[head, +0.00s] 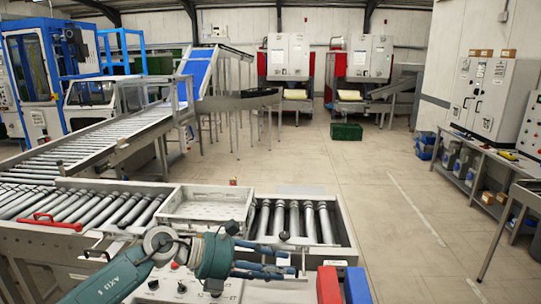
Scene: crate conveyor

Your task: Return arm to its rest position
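My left arm comes in from the bottom left, low over the front of the roller conveyor (95,207). My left gripper (290,262) points right, with its blue-grey fingers spread apart and nothing visible between them. It is in front of a pale grey crate (205,218) on the rollers and looks apart from it. The gripper covers part of the conveyor's front panel. My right gripper is not in the head view.
A red block (328,286) and a blue block (356,286) stand close to the right of my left gripper. A red handle (50,221) lies at the conveyor's left. A green crate (346,132) stands on the far floor. The floor right of the conveyor is clear.

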